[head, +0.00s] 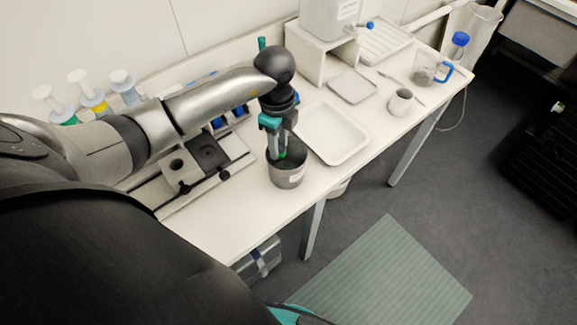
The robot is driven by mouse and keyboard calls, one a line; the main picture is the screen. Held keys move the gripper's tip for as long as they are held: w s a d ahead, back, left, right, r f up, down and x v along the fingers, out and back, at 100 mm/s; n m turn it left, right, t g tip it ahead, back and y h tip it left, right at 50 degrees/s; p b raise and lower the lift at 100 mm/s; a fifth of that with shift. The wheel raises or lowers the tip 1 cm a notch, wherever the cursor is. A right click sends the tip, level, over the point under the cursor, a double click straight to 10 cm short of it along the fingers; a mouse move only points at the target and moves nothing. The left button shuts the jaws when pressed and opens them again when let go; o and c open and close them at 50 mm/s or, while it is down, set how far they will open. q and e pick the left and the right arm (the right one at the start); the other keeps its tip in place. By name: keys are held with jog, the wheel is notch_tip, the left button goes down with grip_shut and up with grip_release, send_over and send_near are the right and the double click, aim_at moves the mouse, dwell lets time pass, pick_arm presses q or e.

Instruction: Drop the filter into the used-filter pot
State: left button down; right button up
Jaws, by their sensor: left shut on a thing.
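My left gripper (278,155) points straight down at the mouth of a grey pot with a pale label (288,179), which stands upright near the table's front edge. The gripper is shut on a small green thing (283,154), which looks like the filter. The filter is at or just inside the pot's rim, mostly hidden by the fingers and the rim. I cannot tell whether it touches the pot. My right gripper is not in view.
A white tray (334,133) lies just right of the pot. A dark device (207,152) and syringe-like items with white tops (78,77) stand to the left. A smaller tray (352,87), a cup (400,102) and a blue-handled jug (425,69) are farther right.

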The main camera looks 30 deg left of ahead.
pick_arm(q)
jog(key=shift+c, duration=2.2)
grip_release()
notch_tip(320, 180, up, 15)
jog(key=shift+r, duration=0.15)
